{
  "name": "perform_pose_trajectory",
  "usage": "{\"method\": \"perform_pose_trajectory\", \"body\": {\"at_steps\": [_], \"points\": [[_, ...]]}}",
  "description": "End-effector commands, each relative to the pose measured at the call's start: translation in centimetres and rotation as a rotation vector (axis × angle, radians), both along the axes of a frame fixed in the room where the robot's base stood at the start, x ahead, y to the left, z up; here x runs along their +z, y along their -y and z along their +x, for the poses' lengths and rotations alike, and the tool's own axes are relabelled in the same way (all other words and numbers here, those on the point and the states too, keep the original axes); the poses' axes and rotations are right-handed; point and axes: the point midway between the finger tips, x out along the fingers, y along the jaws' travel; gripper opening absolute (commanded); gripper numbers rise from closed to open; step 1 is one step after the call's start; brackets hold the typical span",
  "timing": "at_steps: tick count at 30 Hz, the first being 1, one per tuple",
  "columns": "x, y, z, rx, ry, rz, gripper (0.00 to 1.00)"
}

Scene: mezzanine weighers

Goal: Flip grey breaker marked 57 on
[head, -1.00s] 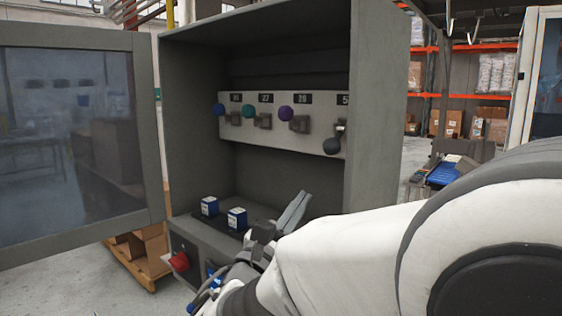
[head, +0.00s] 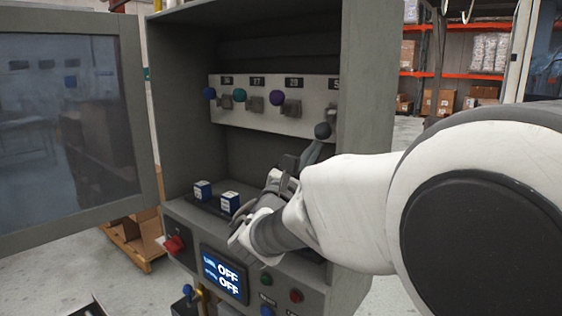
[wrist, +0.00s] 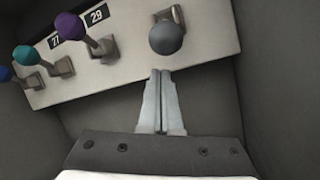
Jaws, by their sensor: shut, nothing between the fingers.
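The grey breaker has a dark grey ball knob (head: 322,130), last at the right on the white panel (head: 258,118). Its ball hangs lower than the other knobs. Its label (head: 336,83) is partly cut off by the cabinet side, with only a "5" readable. In the wrist view, the grey ball (wrist: 166,38) is just ahead of the fingertips, and its mount shows above it. My gripper (head: 312,152) is shut and empty, its fingers pointing up just beneath the ball. In the wrist view, the fingertips (wrist: 160,73) are together; I cannot tell whether they touch the ball.
Blue (head: 209,93), teal (head: 239,95) and purple (head: 277,97) breaker knobs stand left of the grey one. Two blue-white boxes (head: 230,202) sit on the cabinet floor. A display (head: 222,274) below reads OFF twice. The open door (head: 150,130) is at left; the cabinet side wall (head: 365,90) is close right.

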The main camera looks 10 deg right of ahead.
Motion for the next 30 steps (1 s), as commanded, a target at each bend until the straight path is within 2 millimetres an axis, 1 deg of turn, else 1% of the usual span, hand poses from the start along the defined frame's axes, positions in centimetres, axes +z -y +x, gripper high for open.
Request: {"method": "perform_pose_trajectory", "body": {"at_steps": [1, 7, 20, 25, 30], "points": [[0.6, 0.0, -0.5, 0.001, 0.001, 0.002, 0.0], [1.2, -0.1, -1.3, -0.001, 0.0, 0.0, 0.0], [1.3, -0.1, -1.4, -0.001, -0.005, 0.004, 0.0], [1.8, -0.3, -1.6, -0.001, -0.028, 0.029, 0.0], [1.7, -0.4, -1.6, -0.001, -0.047, 0.047, 0.0]]}}
